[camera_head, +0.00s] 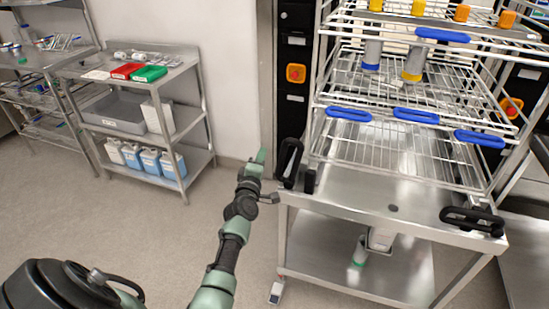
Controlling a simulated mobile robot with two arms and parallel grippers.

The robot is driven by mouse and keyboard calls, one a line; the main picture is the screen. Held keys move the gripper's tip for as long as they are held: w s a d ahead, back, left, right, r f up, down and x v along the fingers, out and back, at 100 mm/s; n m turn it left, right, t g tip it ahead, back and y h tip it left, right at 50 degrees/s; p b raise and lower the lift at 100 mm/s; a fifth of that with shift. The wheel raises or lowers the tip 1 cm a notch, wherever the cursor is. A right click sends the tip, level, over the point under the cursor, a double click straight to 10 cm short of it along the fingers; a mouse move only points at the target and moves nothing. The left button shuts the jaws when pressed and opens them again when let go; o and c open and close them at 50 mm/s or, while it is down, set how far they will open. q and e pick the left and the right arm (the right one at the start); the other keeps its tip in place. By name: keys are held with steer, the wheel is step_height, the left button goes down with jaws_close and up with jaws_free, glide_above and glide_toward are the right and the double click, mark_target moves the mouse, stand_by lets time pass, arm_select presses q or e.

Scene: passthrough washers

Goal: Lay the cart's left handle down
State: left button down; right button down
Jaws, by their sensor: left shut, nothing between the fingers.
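The steel cart (345,199) stands at the right. Its left handle (290,163) is a black loop at the cart's left front corner and looks upright. Its right handle (472,221), a matching black loop, looks laid low at the right front corner. My left gripper (259,159) is shut and empty, just left of the left handle, with a small gap showing between them. A dark part of my wrist overlaps the cart's left corner in the picture; I cannot tell if it touches. My right gripper is not in view.
Wire racks with blue grips (416,116) stand at the back of the cart, holding bottles. A steel shelf cart (190,119) with red and green trays (149,74) and several jugs is at left. The floor (120,215) between them is open.

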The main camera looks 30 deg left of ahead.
arm_select(q)
steer(key=d, duration=0.1)
steer(key=w+d, duration=0.1)
steer(key=d+p, duration=0.1)
steer(key=shift+w+d+f, duration=0.15)
steer(key=shift+w+f, duration=0.2)
steer(key=shift+w, duration=0.05)
